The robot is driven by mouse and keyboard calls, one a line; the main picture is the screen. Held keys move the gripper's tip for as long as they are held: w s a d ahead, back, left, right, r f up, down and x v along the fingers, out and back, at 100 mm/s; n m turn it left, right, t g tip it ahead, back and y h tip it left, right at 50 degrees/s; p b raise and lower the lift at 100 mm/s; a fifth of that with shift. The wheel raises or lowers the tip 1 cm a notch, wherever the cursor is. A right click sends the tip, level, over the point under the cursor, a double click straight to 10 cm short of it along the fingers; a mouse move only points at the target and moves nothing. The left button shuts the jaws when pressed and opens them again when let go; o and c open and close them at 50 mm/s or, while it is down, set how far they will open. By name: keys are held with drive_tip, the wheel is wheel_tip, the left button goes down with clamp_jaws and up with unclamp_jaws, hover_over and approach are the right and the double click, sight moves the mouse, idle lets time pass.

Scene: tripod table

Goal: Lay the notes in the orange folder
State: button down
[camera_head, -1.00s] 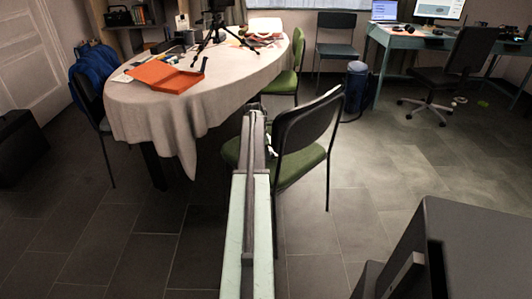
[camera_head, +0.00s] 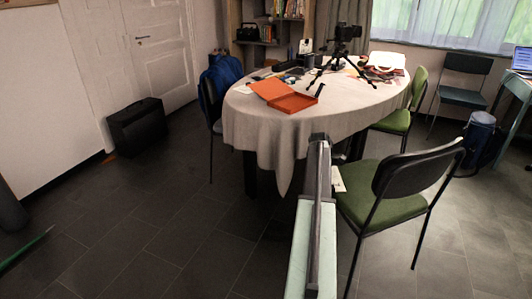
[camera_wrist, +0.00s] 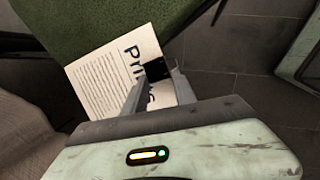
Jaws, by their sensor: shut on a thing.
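The orange folder (camera_head: 292,102) lies open on the near left part of the oval table, its flap spread to the left. The notes (camera_wrist: 98,78) are a pale printed sheet with large dark handwriting, partly covered by my fingers. In the wrist view my gripper (camera_wrist: 157,72) is shut on the notes' right part, with the green chair seat behind them. In the head view a pale corner of the notes (camera_head: 338,179) shows just right of my arm; my fingertips are hidden there.
The oval table (camera_head: 250,125) has a cloth hanging over its edge. A green chair (camera_head: 385,203) stands at its near right. A tripod with a camera (camera_head: 345,45), papers and small items share the tabletop. The floor to the left is mostly clear, with a black case (camera_head: 137,126) by the door.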

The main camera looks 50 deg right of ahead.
wheel_tip(320, 180, up, 31)
drive_tip(key=p, duration=3)
